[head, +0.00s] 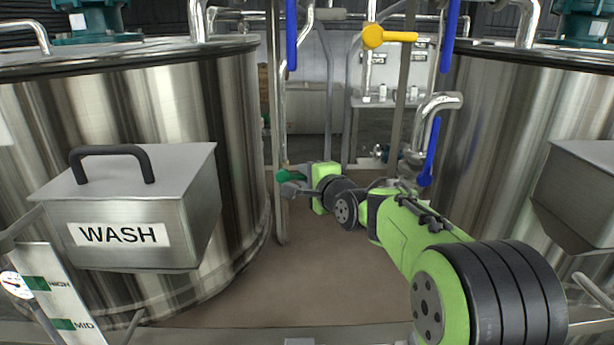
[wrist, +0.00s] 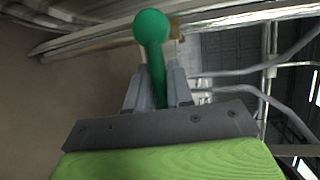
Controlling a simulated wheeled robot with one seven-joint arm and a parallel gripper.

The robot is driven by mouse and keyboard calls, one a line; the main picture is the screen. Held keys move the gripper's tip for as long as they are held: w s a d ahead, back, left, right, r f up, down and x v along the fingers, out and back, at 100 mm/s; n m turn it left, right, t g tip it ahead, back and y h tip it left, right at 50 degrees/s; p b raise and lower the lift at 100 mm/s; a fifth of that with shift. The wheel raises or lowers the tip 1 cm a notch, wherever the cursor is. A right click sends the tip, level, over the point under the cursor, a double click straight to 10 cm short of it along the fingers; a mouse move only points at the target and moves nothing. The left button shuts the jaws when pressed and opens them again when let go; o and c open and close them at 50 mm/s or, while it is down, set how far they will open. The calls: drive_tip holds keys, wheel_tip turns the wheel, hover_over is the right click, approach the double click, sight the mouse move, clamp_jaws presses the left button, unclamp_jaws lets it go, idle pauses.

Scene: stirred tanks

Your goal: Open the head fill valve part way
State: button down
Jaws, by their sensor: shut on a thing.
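A green valve lever (head: 291,175) with a rounded end is at the vertical pipe between the two tanks in the head view. My gripper (head: 287,188) is at this lever, at the end of my outstretched arm. In the wrist view the green lever (wrist: 151,28) stands between the two grey fingers of my gripper (wrist: 158,85), which is shut on it. Its round knob shows beyond the fingertips. No label shows on the lever, so I cannot tell from the frames whether it is the head fill valve. The valve body is mostly hidden.
Steel tanks stand at left (head: 130,120) and right (head: 520,130). A WASH box (head: 130,205) juts out at the left. A yellow lever (head: 395,37) and blue levers (head: 291,35) (head: 449,35) (head: 428,152) sit on other pipes. The brown floor (head: 330,270) between the tanks is clear.

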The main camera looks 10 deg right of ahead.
drive_tip(key=shift+a+r+n+g+h+p, duration=0.15)
drive_tip(key=shift+r+n+g+h+p, duration=0.15)
drive_tip(key=shift+r+n+g+p, duration=0.5)
drive_tip(key=shift+a+r+n+h+p, duration=0.1)
drive_tip(key=shift+r+n+h+p, duration=0.1)
drive_tip(key=shift+n+h+p, duration=0.3)
drive_tip(key=shift+a+r+n+h+p, duration=0.1)
drive_tip(key=shift+r+n+h+p, duration=0.15)
drive_tip(key=shift+n, duration=0.45)
drive_tip(key=c, duration=1.1)
unclamp_jaws()
drive_tip(key=v, duration=1.5)
drive_tip(key=shift+s, duration=0.3)
drive_tip(key=shift+r, duration=0.1)
